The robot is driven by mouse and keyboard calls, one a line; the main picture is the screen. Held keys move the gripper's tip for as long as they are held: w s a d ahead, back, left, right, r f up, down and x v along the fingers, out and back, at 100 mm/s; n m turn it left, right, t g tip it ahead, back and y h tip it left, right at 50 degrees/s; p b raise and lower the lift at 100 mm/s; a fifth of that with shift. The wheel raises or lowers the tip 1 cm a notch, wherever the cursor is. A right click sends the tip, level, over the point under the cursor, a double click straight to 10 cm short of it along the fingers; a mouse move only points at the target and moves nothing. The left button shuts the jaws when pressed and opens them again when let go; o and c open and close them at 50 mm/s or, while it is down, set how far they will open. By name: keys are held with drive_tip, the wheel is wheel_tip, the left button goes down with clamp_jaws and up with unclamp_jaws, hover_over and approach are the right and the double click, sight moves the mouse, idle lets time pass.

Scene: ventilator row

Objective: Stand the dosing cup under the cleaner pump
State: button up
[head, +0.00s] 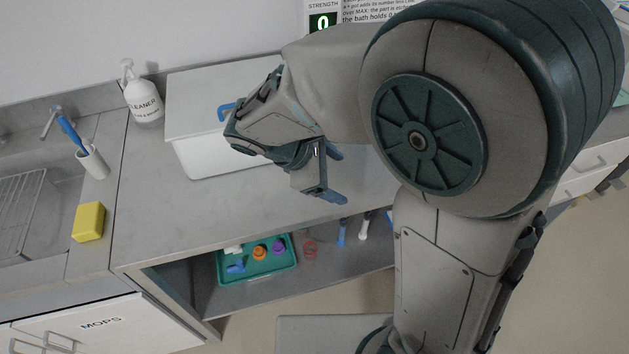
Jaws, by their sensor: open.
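The cleaner pump (144,101) is a white bottle labelled CLEANER with a pump head, upright at the back of the counter, upper left. No cup stands under its spout. A small clear cup with red lines (310,248), which looks like the dosing cup, is on the lower shelf below the counter, right of a teal tray. My gripper (337,175) is open and empty above the counter's front part, higher than the cup and well right of the pump. My arm hides part of the counter and shelf on the right.
A white lidded box (205,158) stands behind my gripper. The teal tray (258,276) holds small coloured items. A white holder with a blue brush (92,160) and a yellow sponge (89,222) are by the sink. The counter (165,215) left of centre is clear.

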drive_tip(key=w+a+f+n+t+h+b, duration=0.2)
drive_tip(key=a+f+n+t+h, duration=0.15)
drive_tip(key=a+n+t, duration=0.6)
drive_tip(key=w+d+f+g, duration=0.1)
drive_tip(key=w+d+f, duration=0.1)
drive_tip(key=w+d+f+g, duration=0.1)
drive_tip(key=w+d, duration=0.1)
drive_tip(key=w, duration=0.1)
drive_tip(key=w+d+f+m+g+p, duration=0.1)
drive_tip(key=w+d+f, duration=0.1)
drive_tip(key=w+d, duration=0.1)
drive_tip(key=shift+f+y, duration=0.35)
drive_tip(key=c, duration=1.1)
drive_tip(key=shift+r, duration=0.1)
drive_tip(key=shift+c, duration=0.2)
